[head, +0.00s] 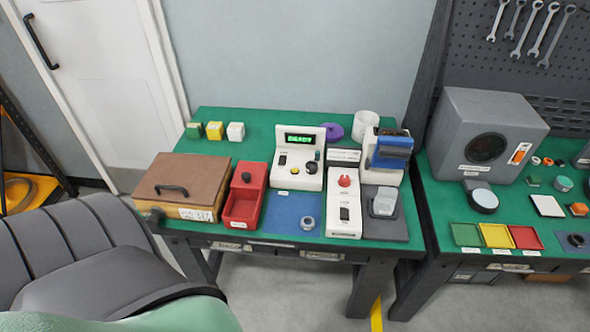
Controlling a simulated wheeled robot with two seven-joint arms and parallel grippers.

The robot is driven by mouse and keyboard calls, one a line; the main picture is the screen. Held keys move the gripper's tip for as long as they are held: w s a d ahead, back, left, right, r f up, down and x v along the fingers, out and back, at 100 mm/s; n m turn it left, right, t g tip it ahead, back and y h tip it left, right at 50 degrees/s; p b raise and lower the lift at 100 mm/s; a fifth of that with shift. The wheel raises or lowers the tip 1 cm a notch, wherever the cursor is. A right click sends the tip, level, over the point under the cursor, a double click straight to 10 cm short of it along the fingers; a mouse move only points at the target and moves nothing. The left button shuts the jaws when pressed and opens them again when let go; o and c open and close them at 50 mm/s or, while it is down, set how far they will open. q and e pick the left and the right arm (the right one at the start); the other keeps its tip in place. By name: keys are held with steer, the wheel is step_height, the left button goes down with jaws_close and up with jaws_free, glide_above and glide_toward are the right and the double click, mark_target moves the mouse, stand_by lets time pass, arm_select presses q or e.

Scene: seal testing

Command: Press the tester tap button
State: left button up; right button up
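A white tester (309,181) with a lit green display (300,138) stands in the middle of the green-topped table. Its sloped front carries a dark switch (283,160), a black round knob or button (311,167) and small coloured marks. Which control is the tap button cannot be read at this size. To its right is a white box (345,224) with a red knob (344,181) and a black switch (344,213). A small grey ring-like part (307,223) lies on the blue mat (275,212) before the tester. Neither of my grippers is in view.
A brown lidded box (181,180) and a red bin (241,211) stand left of the tester. A blue-and-white device (388,152) stands right. A dark chair (80,245) is at the front left. A second bench with a grey speaker-like box (486,137) is further right.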

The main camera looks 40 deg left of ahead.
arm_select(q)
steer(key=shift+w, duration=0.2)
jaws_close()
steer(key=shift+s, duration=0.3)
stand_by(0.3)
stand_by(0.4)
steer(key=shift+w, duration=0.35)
